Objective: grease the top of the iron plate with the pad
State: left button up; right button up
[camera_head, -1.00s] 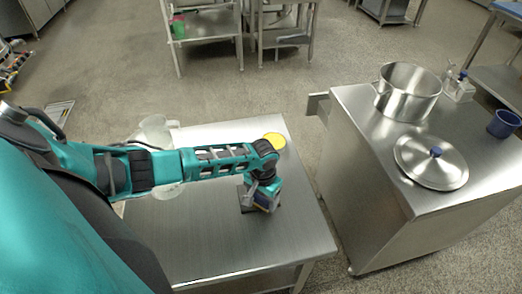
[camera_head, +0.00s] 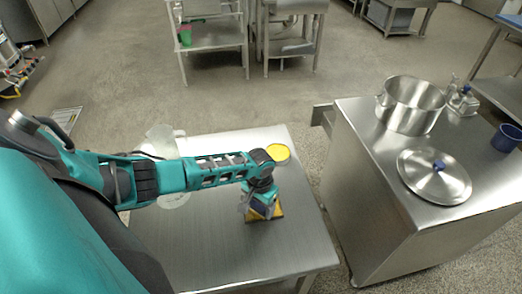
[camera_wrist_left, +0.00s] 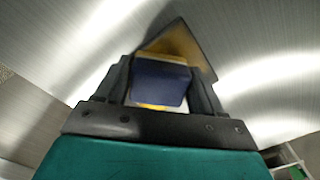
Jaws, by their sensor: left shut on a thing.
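My left gripper (camera_head: 260,205) is shut on the pad and holds it over the iron plate on the steel table (camera_head: 200,240). The pad (camera_wrist_left: 160,82) is a dark blue block with yellow edges, seen between the fingers in the left wrist view. The iron plate (camera_wrist_left: 185,45) is a dark square with a yellow-orange film on its top; it also shows in the head view (camera_head: 276,213), partly hidden by the gripper. Whether the pad touches the plate is hard to tell. A round yellow dish (camera_head: 278,153) stands behind the plate. My right gripper is not in view.
A clear, pale container (camera_head: 161,140) stands at the table's back left, partly behind my arm. To the right, a steel cabinet holds a large pot (camera_head: 410,104), a lid with a blue knob (camera_head: 434,176) and a blue mug (camera_head: 506,138). The table's front is bare.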

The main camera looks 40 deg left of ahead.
pick_arm(q)
jog(key=shift+w+a+b, duration=0.7)
jog(key=shift+w+a, duration=0.5)
jog(key=shift+a, duration=0.25)
jog(key=shift+w+a+f+b, duration=0.1)
jog(key=shift+w+a+b, duration=0.85)
jog(key=shift+a, duration=0.1)
jog(key=shift+w+a, duration=0.1)
jog(key=shift+a, duration=0.15)
jog(key=shift+s+a+r+p, duration=0.2)
jog(key=shift+s+a+p, duration=0.3)
jog(key=shift+s+p, duration=0.2)
jog(key=shift+s+d+r+p, duration=0.1)
jog(key=shift+s+d+p, duration=0.35)
jog(key=shift+d+p, duration=0.3)
jog(key=shift+s+d+p, duration=0.45)
jog(key=shift+s+p, duration=0.05)
jog(key=shift+p, duration=0.25)
jog(key=shift+s+d+f, duration=0.2)
jog(key=shift+f, duration=0.05)
jog(key=shift+s+d+p, duration=0.35)
jog(key=shift+s+d, duration=0.1)
jog(key=shift+d, duration=0.1)
jog(key=shift+s+d, duration=0.9)
jog(key=shift+d, duration=0.15)
jog(key=shift+s+d+r, duration=0.15)
jog(key=shift+s+d, duration=0.55)
jog(key=shift+d, duration=0.2)
